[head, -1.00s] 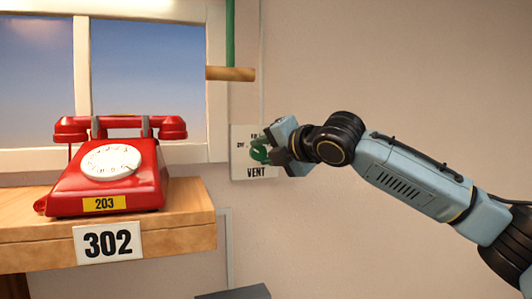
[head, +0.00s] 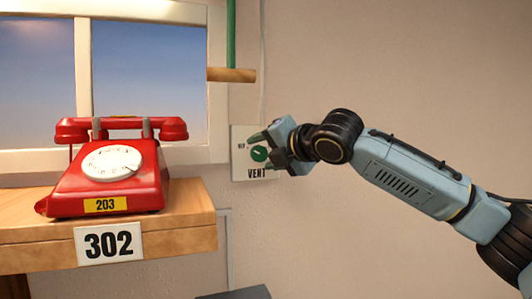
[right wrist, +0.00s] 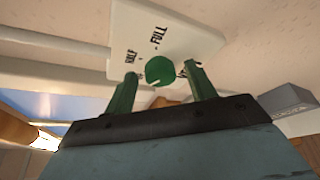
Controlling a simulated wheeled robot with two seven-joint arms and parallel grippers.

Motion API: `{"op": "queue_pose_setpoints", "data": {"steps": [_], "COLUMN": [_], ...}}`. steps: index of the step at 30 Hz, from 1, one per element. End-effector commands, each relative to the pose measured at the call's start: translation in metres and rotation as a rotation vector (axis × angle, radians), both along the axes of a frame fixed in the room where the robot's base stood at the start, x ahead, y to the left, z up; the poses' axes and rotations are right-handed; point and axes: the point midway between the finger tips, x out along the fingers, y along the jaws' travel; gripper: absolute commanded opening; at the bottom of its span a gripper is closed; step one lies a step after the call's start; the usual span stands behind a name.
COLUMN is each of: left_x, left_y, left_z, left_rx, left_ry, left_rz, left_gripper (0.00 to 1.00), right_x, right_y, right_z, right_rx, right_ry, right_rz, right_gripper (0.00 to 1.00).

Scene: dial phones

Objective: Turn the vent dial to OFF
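The vent dial (head: 259,154) is a round green knob on a white plate (head: 240,171) marked VENT on the wall. In the right wrist view the dial (right wrist: 160,70) shows beside the printed words HALF and FULL; a further mark is partly hidden by a finger. Which word the dial points at I cannot tell. My right gripper (head: 262,151) is at the plate with its green fingers spread. In the right wrist view the fingers (right wrist: 161,74) stand apart on either side of the dial, with gaps. My left gripper is not in view.
A red dial phone (head: 110,175) labelled 203 sits on a wooden shelf (head: 190,207) marked 302 (head: 108,244), left of the plate. A wooden bar (head: 231,74) on a green cord hangs above the plate. The wall to the right is bare.

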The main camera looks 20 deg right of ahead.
Motion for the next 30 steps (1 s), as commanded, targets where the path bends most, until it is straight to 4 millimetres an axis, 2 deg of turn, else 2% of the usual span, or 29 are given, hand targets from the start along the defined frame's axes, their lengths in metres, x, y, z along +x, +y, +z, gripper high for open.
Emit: {"op": "queue_pose_setpoints", "data": {"steps": [6,10,24,30], "left_x": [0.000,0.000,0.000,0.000], "left_y": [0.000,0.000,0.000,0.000], "left_z": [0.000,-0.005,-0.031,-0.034], "left_rx": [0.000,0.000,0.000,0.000], "left_ry": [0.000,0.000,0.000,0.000], "left_rz": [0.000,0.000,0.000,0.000], "left_gripper": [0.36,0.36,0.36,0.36], "right_x": [-0.001,-0.010,-0.099,-0.119], "right_y": [-0.001,-0.005,-0.038,-0.045], "right_z": [0.000,0.002,0.022,0.028], "right_rx": [0.001,0.002,0.000,0.000], "right_ry": [-0.001,-0.001,-0.002,-0.001], "right_rz": [-0.001,-0.002,-0.001,0.001], "right_gripper": [0.55,0.55,0.55,0.55]}}
